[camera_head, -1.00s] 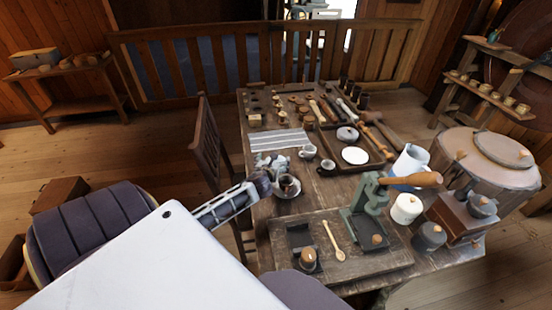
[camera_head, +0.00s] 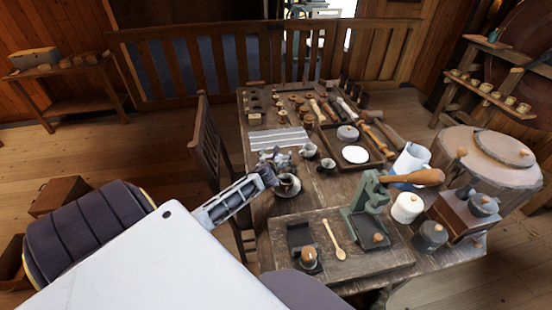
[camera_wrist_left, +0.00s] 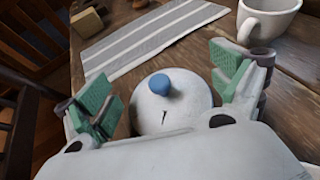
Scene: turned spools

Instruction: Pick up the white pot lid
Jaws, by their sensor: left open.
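The white pot lid (camera_wrist_left: 178,104), round with a blue knob (camera_wrist_left: 159,84), sits below my left gripper in the left wrist view. My left gripper (camera_wrist_left: 166,88) is open, with one green-padded finger on each side of the lid. The lid's near part is hidden behind the gripper's body. In the head view my left gripper (camera_head: 273,163) is over the table, near the striped cloth; I cannot make out the lid there. My right gripper is not in view.
A striped cloth (camera_head: 280,139) lies just beyond the gripper. A white cup (camera_wrist_left: 268,18) stands close to its right finger. A chair (camera_head: 208,140) stands at the table's left edge.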

